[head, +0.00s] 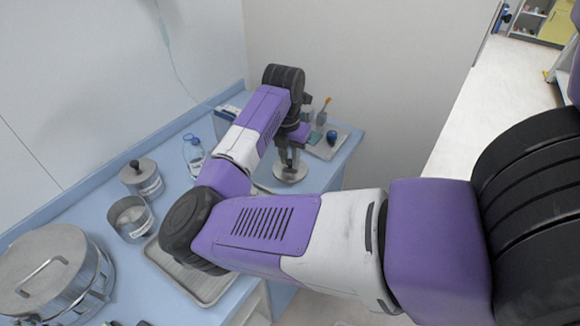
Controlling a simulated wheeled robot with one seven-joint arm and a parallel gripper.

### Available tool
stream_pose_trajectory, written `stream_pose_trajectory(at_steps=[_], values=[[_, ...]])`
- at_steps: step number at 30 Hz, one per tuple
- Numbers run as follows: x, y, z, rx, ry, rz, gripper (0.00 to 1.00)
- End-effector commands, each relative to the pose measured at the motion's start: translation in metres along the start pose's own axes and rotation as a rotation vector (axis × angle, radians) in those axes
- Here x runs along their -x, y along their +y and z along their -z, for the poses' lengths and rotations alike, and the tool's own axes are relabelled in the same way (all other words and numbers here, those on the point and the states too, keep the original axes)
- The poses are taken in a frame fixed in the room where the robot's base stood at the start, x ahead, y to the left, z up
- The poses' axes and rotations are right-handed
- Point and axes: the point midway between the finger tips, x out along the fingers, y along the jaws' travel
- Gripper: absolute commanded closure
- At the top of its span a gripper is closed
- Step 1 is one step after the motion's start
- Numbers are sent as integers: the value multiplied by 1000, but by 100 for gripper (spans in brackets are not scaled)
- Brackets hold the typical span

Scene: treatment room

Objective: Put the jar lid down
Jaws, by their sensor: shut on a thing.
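The jar lid (290,174) is a round, flat metal disc near the right end of the blue counter. My gripper (289,158) points down over it and is shut on its top, where the fingers hide the grip. I cannot tell whether the lid touches the counter. An open metal jar (134,230) with a label stands at the left of the counter, without a lid.
A lidded jar (140,176) stands behind the open one, with a large metal drum (50,275) at front left. A clear bottle (194,155) stands near the wall. A metal tray (205,288) lies partly under my arm. Another tray (330,150) holds small items.

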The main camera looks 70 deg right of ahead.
Motion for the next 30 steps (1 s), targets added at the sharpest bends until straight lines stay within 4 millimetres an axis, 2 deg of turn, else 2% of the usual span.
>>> stream_pose_trajectory(at_steps=[9,21,22,24,25,30], values=[[-38,-1,5,1,1,3,100],[-45,0,6,-1,1,0,100],[-44,-1,6,-1,1,0,74],[-44,-1,6,-1,1,1,60],[-44,-1,6,-1,1,1,56],[-44,-1,6,-1,1,1,56]])
